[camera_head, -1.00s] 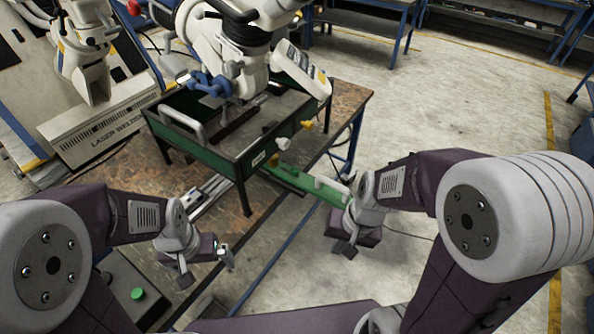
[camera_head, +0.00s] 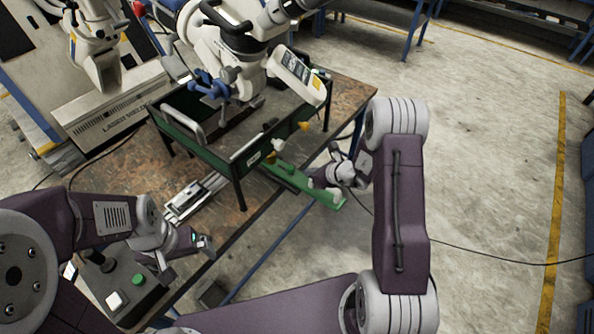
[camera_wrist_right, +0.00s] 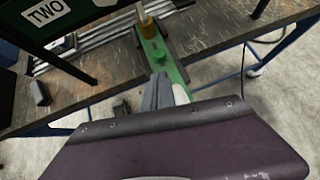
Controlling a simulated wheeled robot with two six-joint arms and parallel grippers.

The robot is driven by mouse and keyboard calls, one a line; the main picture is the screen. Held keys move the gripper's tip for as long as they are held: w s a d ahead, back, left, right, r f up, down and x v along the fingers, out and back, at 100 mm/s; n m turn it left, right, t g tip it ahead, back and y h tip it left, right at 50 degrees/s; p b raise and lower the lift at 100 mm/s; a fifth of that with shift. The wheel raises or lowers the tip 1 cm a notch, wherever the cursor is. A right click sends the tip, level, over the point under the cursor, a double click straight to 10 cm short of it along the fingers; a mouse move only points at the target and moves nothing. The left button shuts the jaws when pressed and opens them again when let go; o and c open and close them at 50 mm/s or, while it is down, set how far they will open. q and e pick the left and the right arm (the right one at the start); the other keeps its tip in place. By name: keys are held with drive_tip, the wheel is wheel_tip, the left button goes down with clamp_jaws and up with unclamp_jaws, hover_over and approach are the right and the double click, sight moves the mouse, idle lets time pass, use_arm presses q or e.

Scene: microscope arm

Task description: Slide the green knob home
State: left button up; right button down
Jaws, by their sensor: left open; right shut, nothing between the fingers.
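A green sliding bar (camera_head: 290,176) sticks out past the table edge from under the green frame. It also shows in the right wrist view (camera_wrist_right: 172,66), with a yellow knob on its far part and a pale upright handle (camera_wrist_right: 181,93) at its near end. Contact cannot be told. My left gripper (camera_head: 187,258) is open and empty near the table's front edge.
The green frame (camera_head: 188,138) stands on the worn table (camera_head: 125,180) beneath the white microscope arm (camera_head: 232,45). A control box with a green button (camera_head: 139,280) is at the lower left. A metal rail (camera_head: 192,198) lies left of the bar. Floor at right is open.

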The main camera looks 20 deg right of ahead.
sight(290, 170)
drive_tip(key=p+x, duration=0.1)
drive_tip(key=x, duration=0.6)
drive_tip(key=shift+w+f, duration=0.25)
drive_tip(key=shift+f, duration=0.05)
drive_tip(key=shift+w+a+f, duration=0.25)
drive_tip(key=shift+w+f, duration=0.05)
drive_tip(key=shift+w, duration=0.05)
drive_tip(key=w+a+b, duration=0.2)
drive_tip(key=shift+w+f, duration=0.1)
drive_tip(key=shift+w, duration=0.2)
drive_tip(key=shift+w+a, duration=0.1)
drive_tip(key=shift+w, duration=0.05)
